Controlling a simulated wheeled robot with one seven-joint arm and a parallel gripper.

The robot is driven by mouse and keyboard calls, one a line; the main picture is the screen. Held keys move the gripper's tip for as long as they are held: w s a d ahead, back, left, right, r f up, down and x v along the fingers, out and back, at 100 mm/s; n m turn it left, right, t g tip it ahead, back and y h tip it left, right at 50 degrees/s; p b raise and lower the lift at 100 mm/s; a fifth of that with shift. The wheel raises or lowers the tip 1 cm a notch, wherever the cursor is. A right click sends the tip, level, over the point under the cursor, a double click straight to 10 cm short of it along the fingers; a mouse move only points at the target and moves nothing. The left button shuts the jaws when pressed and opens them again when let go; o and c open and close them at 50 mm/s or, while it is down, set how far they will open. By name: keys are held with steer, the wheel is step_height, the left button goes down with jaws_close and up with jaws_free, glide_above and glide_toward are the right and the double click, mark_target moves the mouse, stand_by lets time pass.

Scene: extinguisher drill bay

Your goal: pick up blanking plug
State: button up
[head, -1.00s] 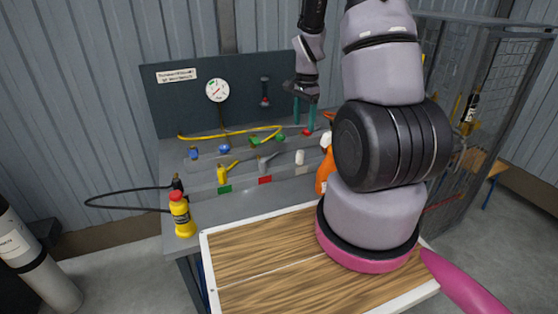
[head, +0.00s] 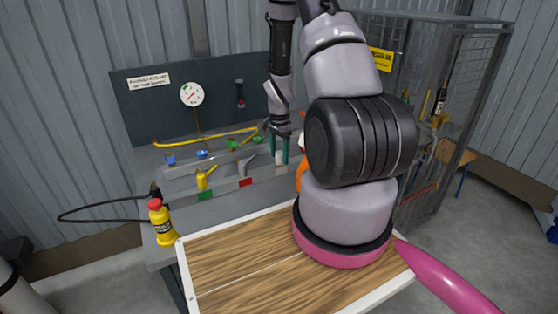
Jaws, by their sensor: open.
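My gripper (head: 280,156) is open above the right part of the stepped rack on the bench, its two teal fingers pointing down. A small pale cylinder (head: 280,158) shows between the fingers, apparently upright on the rack; it may be the blanking plug, but it is too small to be sure. Whether the fingers touch it cannot be told. Other small parts stand on the rack: blue ones (head: 202,154), green ones (head: 231,144), a yellow nozzle (head: 202,180) and a grey nozzle (head: 246,166). My arm hides the rack's right end.
A yellow bottle (head: 162,224) with a black hose stands at the bench's left front. An orange bottle (head: 300,176) is partly hidden by my arm. A gauge (head: 192,94) hangs on the back panel, and a mesh cage (head: 440,80) stands at right.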

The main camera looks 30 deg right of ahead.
steer(key=shift+f, duration=0.15)
jaws_close()
step_height(320, 180, up, 10)
steer(key=shift+r, duration=0.1)
stand_by(0.5)
